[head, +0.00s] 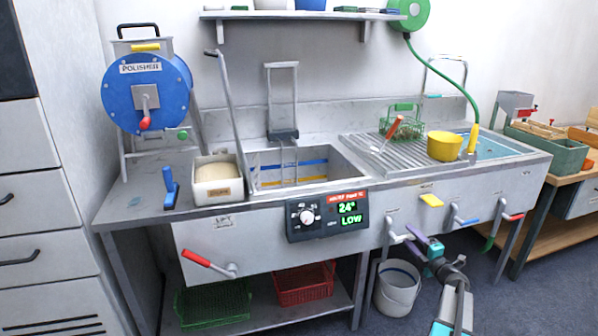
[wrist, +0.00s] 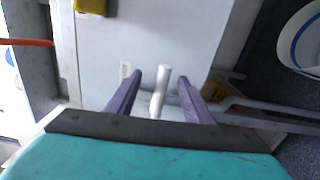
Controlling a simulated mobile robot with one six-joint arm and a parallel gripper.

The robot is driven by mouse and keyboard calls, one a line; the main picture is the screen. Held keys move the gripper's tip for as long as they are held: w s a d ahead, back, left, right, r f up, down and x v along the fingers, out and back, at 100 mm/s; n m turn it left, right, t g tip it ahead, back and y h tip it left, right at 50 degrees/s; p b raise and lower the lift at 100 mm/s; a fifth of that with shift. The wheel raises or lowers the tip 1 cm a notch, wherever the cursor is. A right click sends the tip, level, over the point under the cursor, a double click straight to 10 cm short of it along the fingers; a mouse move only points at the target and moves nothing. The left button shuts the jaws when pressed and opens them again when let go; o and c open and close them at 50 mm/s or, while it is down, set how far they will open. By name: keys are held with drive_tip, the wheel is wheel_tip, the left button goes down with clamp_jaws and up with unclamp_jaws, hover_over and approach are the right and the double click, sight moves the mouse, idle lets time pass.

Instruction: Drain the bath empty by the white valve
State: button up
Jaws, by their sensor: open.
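The bath (head: 290,178) is the sunken basin in the steel bench, with a blue and a yellow band on its inner wall. I cannot make out the water level. The white valve (head: 398,238) is a small lever on the bench's front panel. It also shows in the wrist view (wrist: 159,88), its white handle standing between the purple fingers. My gripper (head: 413,242) is open at the valve, with a finger on either side of the handle in the wrist view (wrist: 160,85). A gap shows on both sides of it.
A blue-handled valve (head: 463,220) and a red-handled valve (head: 511,216) sit to the right. A yellow tab (head: 431,200) is above the white valve. A bucket (head: 396,292) stands below. The control box (head: 327,214) reads 24° LOW. A red lever (head: 197,258) is at the left.

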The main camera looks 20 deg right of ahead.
drive_tip(key=s, duration=0.9)
drive_tip(key=shift+a, duration=0.3)
idle(0.5)
idle(0.3)
